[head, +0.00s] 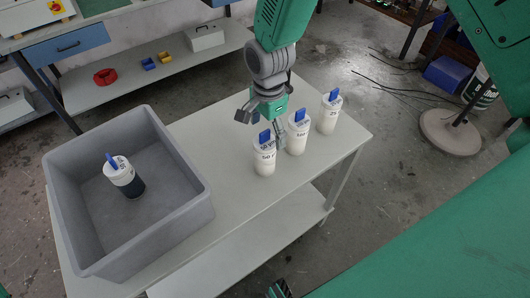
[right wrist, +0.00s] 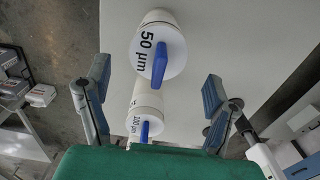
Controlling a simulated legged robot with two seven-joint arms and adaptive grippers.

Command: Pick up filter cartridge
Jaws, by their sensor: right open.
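Three white filter cartridges with blue top handles stand upright in a row on the table: the near one (head: 265,165), the middle one (head: 297,141) and the far one (head: 328,119). A fourth cartridge (head: 126,178), with a dark lower part, stands in the grey bin (head: 186,222). My right gripper (head: 263,127) is open and empty, close to the near and middle cartridges. In the right wrist view its spread fingers (right wrist: 156,75) flank a cartridge marked 50 µm (right wrist: 147,54) and one marked 100 µm (right wrist: 136,123), partly hidden. My left gripper is not clearly seen.
The bin takes the left part of the pale table (head: 215,135); bare tabletop lies between it and the cartridges. A lower shelf (head: 270,235) sits under the table.

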